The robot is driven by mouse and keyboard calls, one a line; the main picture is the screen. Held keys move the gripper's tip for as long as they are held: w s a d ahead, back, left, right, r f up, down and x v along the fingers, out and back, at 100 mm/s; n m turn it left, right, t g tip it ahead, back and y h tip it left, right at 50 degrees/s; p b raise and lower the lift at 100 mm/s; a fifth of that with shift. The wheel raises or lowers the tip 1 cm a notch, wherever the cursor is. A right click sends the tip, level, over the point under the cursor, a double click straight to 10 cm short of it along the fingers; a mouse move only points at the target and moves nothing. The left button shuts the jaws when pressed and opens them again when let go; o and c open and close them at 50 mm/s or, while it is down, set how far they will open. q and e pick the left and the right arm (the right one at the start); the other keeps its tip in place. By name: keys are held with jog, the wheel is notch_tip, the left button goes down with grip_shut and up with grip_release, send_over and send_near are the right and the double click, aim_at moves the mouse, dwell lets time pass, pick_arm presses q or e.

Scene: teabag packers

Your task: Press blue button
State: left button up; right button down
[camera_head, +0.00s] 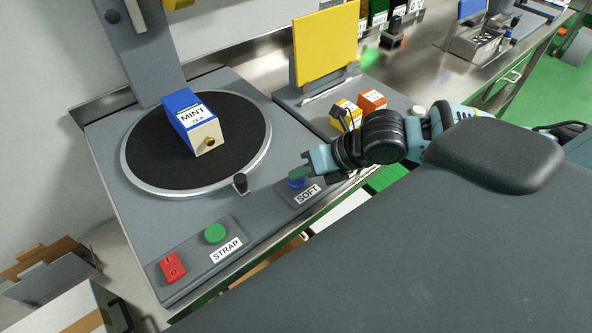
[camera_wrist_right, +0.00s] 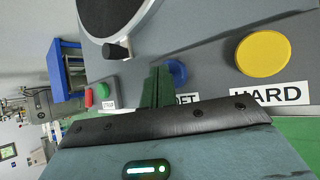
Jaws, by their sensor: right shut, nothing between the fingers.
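The blue button (camera_head: 295,184) sits on the grey machine panel by the SOFT label (camera_head: 307,194). In the right wrist view the blue button (camera_wrist_right: 179,71) shows just beside my fingertips, partly hidden by them. My right gripper (camera_head: 300,172) reaches in from the right, its fingers shut and empty. Its green fingers (camera_wrist_right: 157,88) overlap the button's edge in the right wrist view. In the head view the fingertips cover the top of the button; I cannot tell whether they touch it. My left gripper is not in view.
A blue-and-white MINT TEA box (camera_head: 193,121) lies on the black turntable (camera_head: 150,160). A green button (camera_head: 215,233) is by the STRAP label, beside a red switch (camera_head: 172,267). A yellow button (camera_wrist_right: 263,54) is by the HARD label. A black knob (camera_head: 240,183) stands near the turntable.

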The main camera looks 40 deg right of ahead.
aim_at(302, 181)
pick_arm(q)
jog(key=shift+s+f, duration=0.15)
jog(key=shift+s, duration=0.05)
pick_arm(e)
jog(key=shift+f, duration=0.3)
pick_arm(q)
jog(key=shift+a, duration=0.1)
pick_arm(e)
jog(key=shift+r, duration=0.1)
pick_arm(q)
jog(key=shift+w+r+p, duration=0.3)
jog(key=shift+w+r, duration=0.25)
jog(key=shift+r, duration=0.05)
pick_arm(e)
jog(key=shift+r, duration=0.9)
jog(key=shift+r+p, duration=0.9)
jog(key=shift+r, duration=1.65)
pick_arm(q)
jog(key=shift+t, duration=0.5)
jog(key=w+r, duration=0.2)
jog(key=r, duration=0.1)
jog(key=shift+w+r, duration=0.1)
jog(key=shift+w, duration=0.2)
pick_arm(e)
jog(key=shift+f, duration=0.1)
